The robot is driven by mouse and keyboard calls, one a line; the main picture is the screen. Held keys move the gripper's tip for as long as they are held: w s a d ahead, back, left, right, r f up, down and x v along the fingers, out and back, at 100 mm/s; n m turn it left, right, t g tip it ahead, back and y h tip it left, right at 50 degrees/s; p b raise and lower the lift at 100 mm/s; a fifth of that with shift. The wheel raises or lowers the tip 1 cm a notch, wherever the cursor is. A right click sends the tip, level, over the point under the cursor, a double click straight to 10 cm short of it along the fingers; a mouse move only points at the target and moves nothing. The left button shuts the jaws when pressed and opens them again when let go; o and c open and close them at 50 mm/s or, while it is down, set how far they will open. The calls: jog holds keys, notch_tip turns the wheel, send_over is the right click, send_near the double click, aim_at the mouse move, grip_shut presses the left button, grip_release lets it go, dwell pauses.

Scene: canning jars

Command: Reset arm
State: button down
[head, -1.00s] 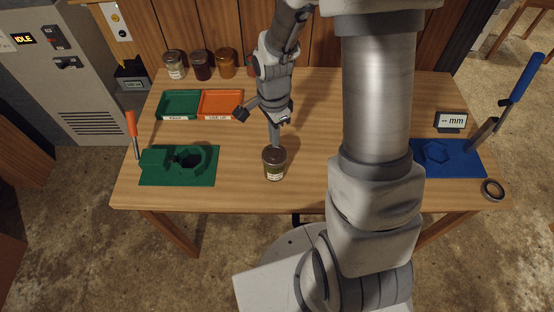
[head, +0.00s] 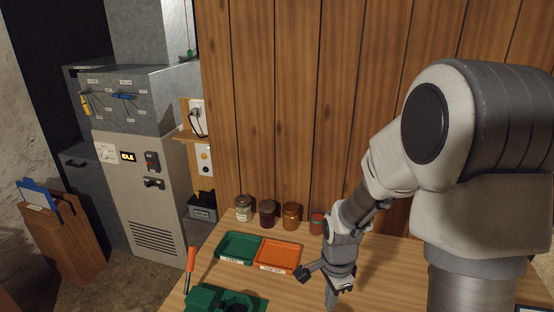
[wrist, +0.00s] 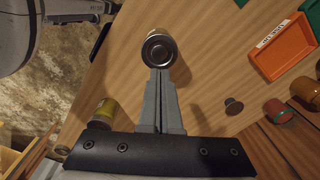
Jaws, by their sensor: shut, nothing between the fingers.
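My gripper (head: 331,297) points down over the wooden table in the head view, with its fingers closed together and empty. In the wrist view my gripper (wrist: 159,78) shows its shut fingers reaching toward a jar with a round metal lid (wrist: 159,50). The fingertips are close to this jar; I cannot tell whether they touch it. The jar itself is outside the head view.
Several jars, one amber (head: 291,216), stand along the wood-panelled wall. A green tray (head: 239,247) and an orange tray (head: 278,255) lie in front. A green fixture (head: 205,298) is at lower left. A grey machine (head: 140,185) reads IDLE.

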jog(key=s+r+n+t, duration=0.2)
jog(key=s+r+n, duration=0.5)
jog(key=r, duration=0.4)
jog(key=s+r+n+t, duration=0.3)
jog(key=s+r+n, duration=0.4)
jog(key=r, duration=0.5)
jog(key=shift+r+n, duration=0.3)
jog(key=shift+n, duration=0.2)
